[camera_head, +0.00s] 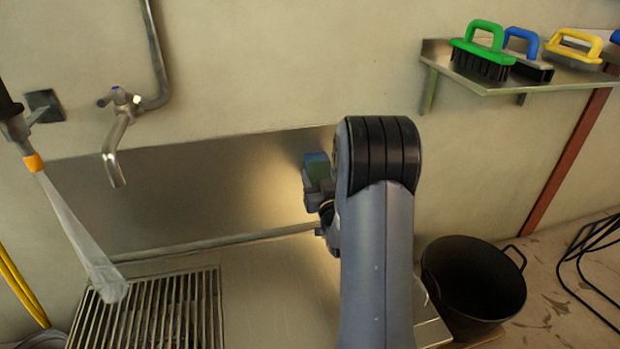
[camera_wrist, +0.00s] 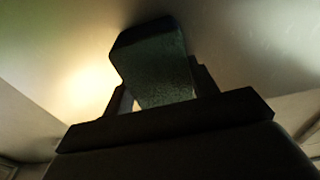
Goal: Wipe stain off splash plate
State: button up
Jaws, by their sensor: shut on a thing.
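The splash plate (camera_head: 205,190) is a bare metal sheet on the wall behind the sink top. My gripper (camera_head: 313,182) is at the plate's right part, partly hidden by my arm. It is shut on a blue-green sponge-like block (camera_head: 316,161). In the wrist view the block (camera_wrist: 152,62) is dark and sits between the fingers, its far end close to the plate (camera_wrist: 235,40). I cannot tell whether it touches the plate. No stain can be made out; the area behind my arm and the block is hidden.
A tap (camera_head: 117,150) and a hanging hose with a nozzle (camera_head: 75,225) are at the left. A slatted grate (camera_head: 150,310) lies in the metal top (camera_head: 275,280). A shelf (camera_head: 480,85) with several brushes is upper right. A black bucket (camera_head: 470,285) stands lower right.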

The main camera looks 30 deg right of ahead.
jog(key=shift+s+d+r, duration=0.1)
jog(key=shift+s+d, duration=0.05)
jog(key=shift+d, duration=0.8)
jog(key=shift+s+d, duration=0.1)
jog(key=shift+d, duration=0.8)
jog(key=v, duration=0.6)
jog(key=shift+r, duration=0.25)
jog(key=shift+s+a, duration=0.1)
jog(key=v, duration=0.2)
jog(key=shift+s+a+r, duration=0.1)
jog(key=shift+s+r, duration=0.05)
jog(key=shift+s, duration=0.25)
